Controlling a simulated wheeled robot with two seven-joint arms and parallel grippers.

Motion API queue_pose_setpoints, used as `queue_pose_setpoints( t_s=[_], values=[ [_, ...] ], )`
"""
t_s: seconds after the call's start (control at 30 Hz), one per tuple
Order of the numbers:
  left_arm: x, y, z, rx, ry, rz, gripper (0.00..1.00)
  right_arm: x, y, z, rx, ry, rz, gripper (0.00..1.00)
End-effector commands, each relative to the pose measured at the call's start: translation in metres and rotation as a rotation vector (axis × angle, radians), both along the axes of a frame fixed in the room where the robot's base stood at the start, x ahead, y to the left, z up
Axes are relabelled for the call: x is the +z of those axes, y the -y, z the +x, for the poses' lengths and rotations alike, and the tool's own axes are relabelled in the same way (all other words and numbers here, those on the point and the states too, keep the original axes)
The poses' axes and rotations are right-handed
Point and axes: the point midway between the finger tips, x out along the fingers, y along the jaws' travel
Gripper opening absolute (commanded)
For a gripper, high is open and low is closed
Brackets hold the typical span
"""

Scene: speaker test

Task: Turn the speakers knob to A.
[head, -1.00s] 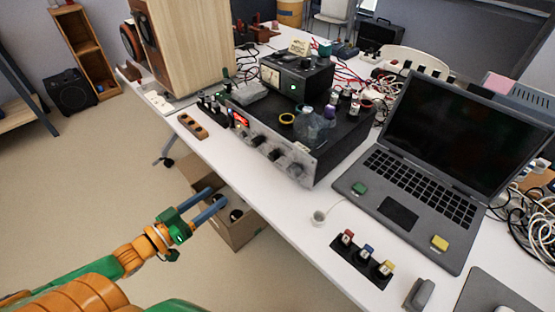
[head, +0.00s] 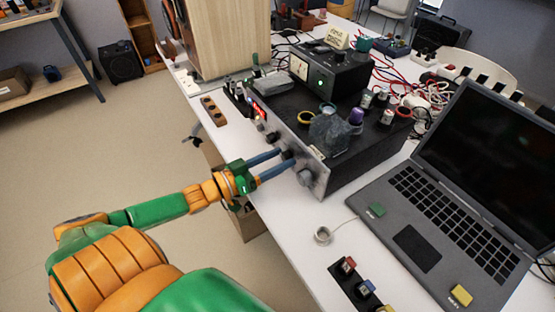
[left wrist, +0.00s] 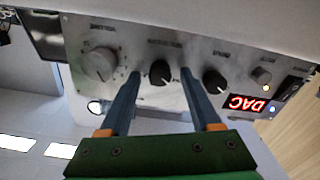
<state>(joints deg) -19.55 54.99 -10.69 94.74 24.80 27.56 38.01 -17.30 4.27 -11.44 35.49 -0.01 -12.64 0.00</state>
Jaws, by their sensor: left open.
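The amplifier (head: 345,172) is a black box with a silver front panel on the white table. In the left wrist view its panel (left wrist: 200,48) appears upside down, with a red lit display (left wrist: 248,103) reading "DAC". The panel has a large silver knob (left wrist: 99,65), a middle black knob (left wrist: 161,73) and another black knob (left wrist: 214,82). Their small labels are too blurred to read, so I cannot tell which is the speakers knob. My left gripper (head: 284,160) is open at the panel. Its fingertips lie either side of the middle black knob; contact is unclear.
An open laptop (head: 415,246) stands to the right. A wooden speaker cabinet (head: 232,38) stands behind left. Loose cables lie behind. The floor in front is clear.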

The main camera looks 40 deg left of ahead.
Motion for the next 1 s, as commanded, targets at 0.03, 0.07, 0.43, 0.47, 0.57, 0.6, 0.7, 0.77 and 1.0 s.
queue_pose_setpoints(
  t_s=[0.03, 0.07, 0.43, 0.47, 0.57, 0.6, 0.7, 0.77, 1.0],
  values=[
    [0.000, 0.000, 0.000, 0.000, 0.000, 0.000, 0.64, 0.000, 0.000, 0.000, 0.000, 0.001, 0.000, 0.64],
    [0.000, 0.000, 0.000, 0.000, 0.000, 0.000, 0.64, 0.000, 0.000, 0.000, 0.000, 0.001, 0.000, 0.64],
    [0.000, 0.000, 0.000, 0.000, -0.001, 0.000, 0.00, 0.000, 0.002, 0.002, 0.002, 0.003, -0.004, 0.64],
    [0.000, 0.000, 0.000, 0.000, -0.001, 0.001, 0.00, 0.000, 0.003, 0.002, 0.003, 0.003, -0.005, 0.64],
    [0.000, 0.000, 0.000, 0.000, 0.001, 0.006, 0.00, 0.001, 0.003, 0.002, 0.002, 0.003, -0.006, 0.64],
    [0.000, 0.000, 0.000, 0.001, 0.003, 0.012, 0.00, 0.001, 0.004, 0.002, 0.002, 0.003, -0.006, 0.64],
    [0.001, 0.000, -0.001, 0.001, 0.014, 0.037, 0.00, 0.003, 0.004, 0.002, 0.002, 0.003, -0.006, 0.64],
    [0.001, 0.000, 0.000, 0.001, 0.025, 0.062, 0.00, 0.005, 0.004, 0.002, 0.002, 0.003, -0.006, 0.64],
    [0.002, 0.000, -0.001, 0.002, 0.089, 0.219, 0.00, 0.014, 0.004, 0.002, 0.002, 0.003, -0.007, 0.64]
  ],
)
